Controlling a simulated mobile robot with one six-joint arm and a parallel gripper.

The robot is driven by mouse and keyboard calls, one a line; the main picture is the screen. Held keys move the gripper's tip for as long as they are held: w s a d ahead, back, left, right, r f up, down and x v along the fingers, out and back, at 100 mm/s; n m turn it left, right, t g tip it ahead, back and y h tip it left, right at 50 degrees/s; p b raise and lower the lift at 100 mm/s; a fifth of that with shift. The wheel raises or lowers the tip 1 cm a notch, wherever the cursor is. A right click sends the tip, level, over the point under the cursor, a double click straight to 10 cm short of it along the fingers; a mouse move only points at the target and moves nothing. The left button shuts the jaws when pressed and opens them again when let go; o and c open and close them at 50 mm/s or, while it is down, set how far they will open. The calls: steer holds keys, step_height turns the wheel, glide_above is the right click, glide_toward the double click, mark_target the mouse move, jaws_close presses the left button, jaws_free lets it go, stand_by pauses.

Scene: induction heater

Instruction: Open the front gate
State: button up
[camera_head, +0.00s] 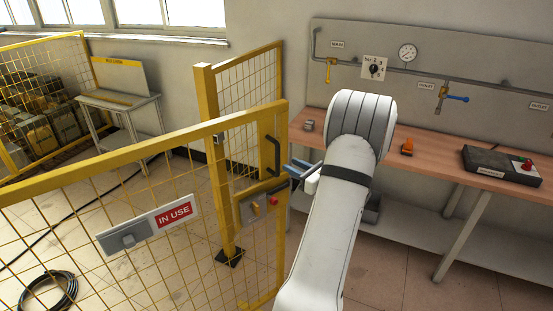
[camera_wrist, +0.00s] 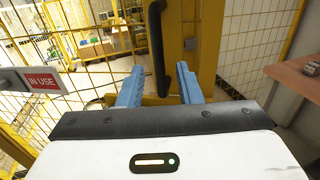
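The front gate (camera_head: 284,130) is a yellow frame with wire mesh; it also shows in the wrist view (camera_wrist: 183,25). My gripper (camera_head: 294,168) is at the handle's right in the head view. In the wrist view my gripper (camera_wrist: 160,68) has its two blue fingers apart, with the handle (camera_wrist: 157,40) showing between them. I cannot tell whether the fingers reach around the handle or touch it. My arm hides part of the bench.
A sign plate reading IN USE (camera_head: 173,214) with a grey slider hangs on the mesh. A yellow post (camera_head: 207,110) stands behind the gate. A wooden bench (camera_head: 440,155) with a control box (camera_head: 500,165) is at right. A coiled black cable (camera_head: 50,292) lies on the floor.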

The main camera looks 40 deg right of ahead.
mark_target(278, 173)
steer(key=w, duration=0.2)
steer(key=w+p, duration=0.1)
steer(key=w, duration=0.1)
steer(key=w+p, duration=0.1)
steer(key=w, duration=0.2)
steer(key=shift+a, duration=0.35)
steer(key=shift+s, duration=0.1)
steer(key=shift+c, duration=0.5)
jaws_close()
